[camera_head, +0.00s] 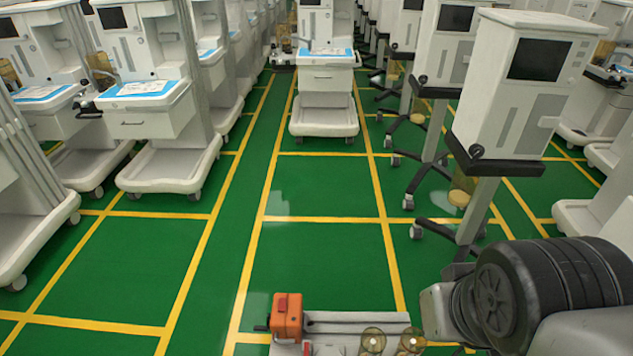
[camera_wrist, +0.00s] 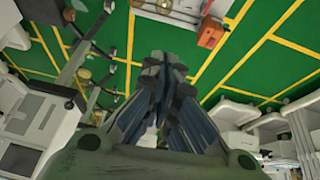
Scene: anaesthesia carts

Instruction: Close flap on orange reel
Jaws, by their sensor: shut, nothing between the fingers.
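An orange, box-shaped unit (camera_head: 287,316), which looks like the orange reel, stands at the bottom centre of the head view with a dark bar at its left side. It also shows in the wrist view (camera_wrist: 211,33), small and near the top. I cannot make out its flap or tell whether it is open. My gripper (camera_wrist: 167,62) is in the middle of the wrist view, its dark fingers together and empty. It is well apart from the orange unit. In the head view only my arm's thick dark links show at the lower right; the fingers do not show there.
White anaesthesia carts stand in rows at left (camera_head: 150,110) and right (camera_head: 517,90), with another cart (camera_head: 325,85) straight ahead. A cart post and wheeled base stand close to my arm on the right. The green floor (camera_head: 320,190) with yellow lines is clear in the middle.

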